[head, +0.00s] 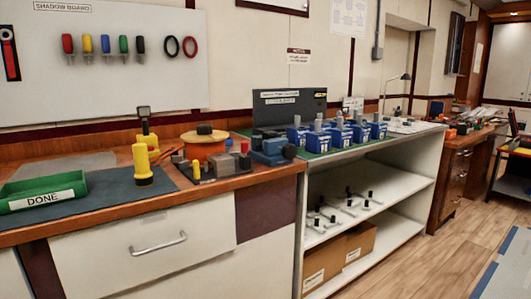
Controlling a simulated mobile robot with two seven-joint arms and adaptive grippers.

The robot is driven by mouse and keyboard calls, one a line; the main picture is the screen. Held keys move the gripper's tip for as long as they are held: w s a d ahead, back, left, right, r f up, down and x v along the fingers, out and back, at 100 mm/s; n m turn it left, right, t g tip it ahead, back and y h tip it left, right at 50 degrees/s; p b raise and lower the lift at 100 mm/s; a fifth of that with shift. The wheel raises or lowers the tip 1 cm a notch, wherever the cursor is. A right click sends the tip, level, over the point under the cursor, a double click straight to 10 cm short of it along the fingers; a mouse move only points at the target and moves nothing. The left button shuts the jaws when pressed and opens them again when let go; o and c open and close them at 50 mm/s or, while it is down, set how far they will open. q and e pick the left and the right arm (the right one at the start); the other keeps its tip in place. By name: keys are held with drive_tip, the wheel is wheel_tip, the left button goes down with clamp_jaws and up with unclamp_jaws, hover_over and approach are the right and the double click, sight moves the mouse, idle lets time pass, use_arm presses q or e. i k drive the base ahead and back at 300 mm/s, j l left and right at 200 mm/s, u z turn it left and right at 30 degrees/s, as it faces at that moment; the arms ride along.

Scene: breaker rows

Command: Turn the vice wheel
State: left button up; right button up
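Neither of my grippers shows in the head view.
A green tray marked DONE (42,198) lies at far left. Several blue bins (340,137) stand right. Wooden floor (420,258) is open.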

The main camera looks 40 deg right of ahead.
sight(289, 151)
drive_tip(key=z, duration=1.25)
